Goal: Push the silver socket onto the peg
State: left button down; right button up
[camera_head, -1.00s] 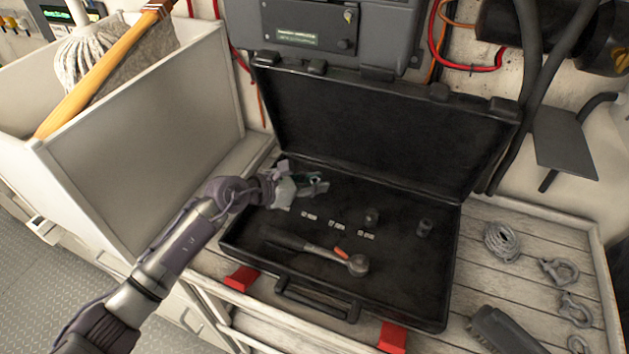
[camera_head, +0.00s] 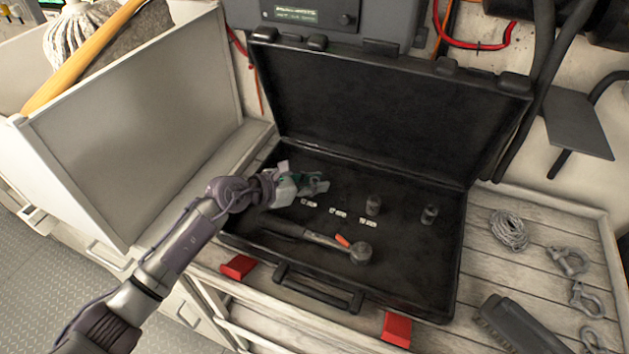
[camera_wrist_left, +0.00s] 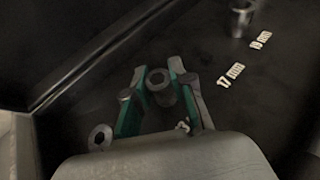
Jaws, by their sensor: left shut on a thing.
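My left gripper (camera_head: 316,183) reaches into the open black case, over the left part of its floor near the printed size labels. In the left wrist view its green-and-grey fingers (camera_wrist_left: 160,92) are closed around the silver socket (camera_wrist_left: 163,86), whose round open end faces the camera. Whether the socket touches a peg below it cannot be told; the peg is hidden. Another grey ring-shaped part (camera_wrist_left: 100,137) shows left of the fingers; I cannot tell what it is. My right gripper is not in view.
The case (camera_head: 445,290) holds two more sockets (camera_head: 373,205) (camera_head: 429,214) and a ratchet (camera_head: 360,252) in front. Its raised lid (camera_head: 390,115) stands behind. A pale partition (camera_head: 140,120) rises at left; rope (camera_head: 509,230), shackles (camera_head: 570,261) and a brush (camera_head: 515,325) lie at right.

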pick_arm(q)
jog(key=c, duration=0.9)
grip_release()
jog(key=shift+s+a+r, duration=0.15)
jog(key=shift+s+a, duration=0.1)
jog(key=shift+a, duration=0.25)
jog(key=v, duration=1.1)
jog(key=shift+d, duration=0.1)
